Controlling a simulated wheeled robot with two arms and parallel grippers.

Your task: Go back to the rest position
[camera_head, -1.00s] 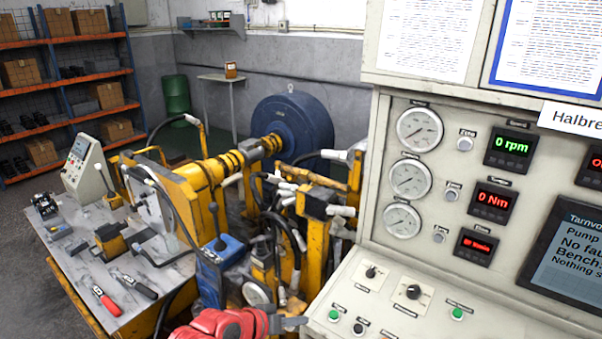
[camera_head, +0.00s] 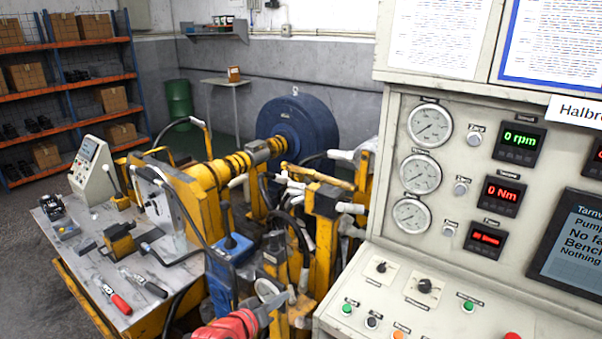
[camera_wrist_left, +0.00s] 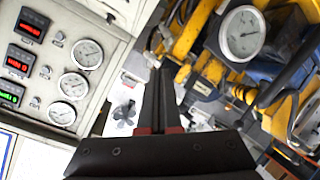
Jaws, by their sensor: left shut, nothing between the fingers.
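My left gripper (camera_head: 282,299) shows at the bottom centre of the head view, red with dark grey fingers pointing up and to the right. It is in front of the yellow test bench and left of the control panel (camera_head: 400,285). In the left wrist view its two dark fingers (camera_wrist_left: 157,80) lie together, shut and empty. The same panel, with its gauges and red and green displays, fills the left of that view. My right gripper is in neither view.
A bench table (camera_head: 85,262) at the left holds red- and black-handled tools. The yellow machine (camera_head: 205,190) with levers and hoses and a blue motor (camera_head: 300,128) stand behind the gripper. A pressure gauge (camera_wrist_left: 242,33) is near the fingers in the wrist view. Shelves (camera_head: 70,90) stand far left.

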